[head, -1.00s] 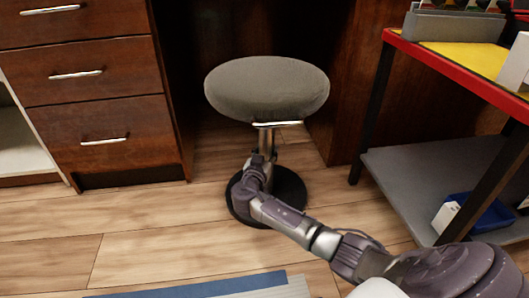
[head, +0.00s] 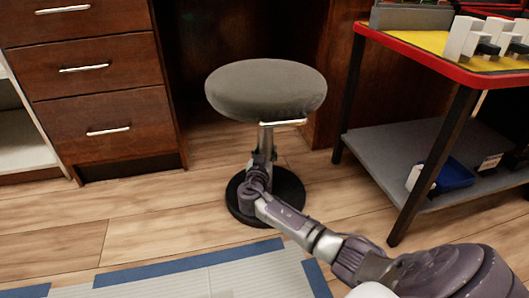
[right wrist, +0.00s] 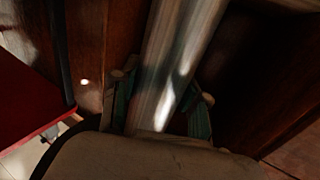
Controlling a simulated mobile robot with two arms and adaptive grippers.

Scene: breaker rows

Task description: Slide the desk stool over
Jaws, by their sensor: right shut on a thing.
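The desk stool has a round grey seat (head: 266,88), a metal post (head: 265,138) and a round black base (head: 290,188). It stands upright on the wood floor in front of the desk's knee opening. My right gripper (head: 262,162) is shut on the post, low between seat and base; the arm hides part of the base. In the right wrist view the shiny post (right wrist: 182,55) runs between the two fingers of my right gripper (right wrist: 163,98). My left gripper does not show.
A wooden drawer unit (head: 95,90) stands at the left. A red-edged table (head: 440,68) with a grey lower shelf (head: 395,150) stands at the right. A grey mat with blue tape edging (head: 190,265) lies just in front of the base. Bare floor (head: 150,215) lies to the left.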

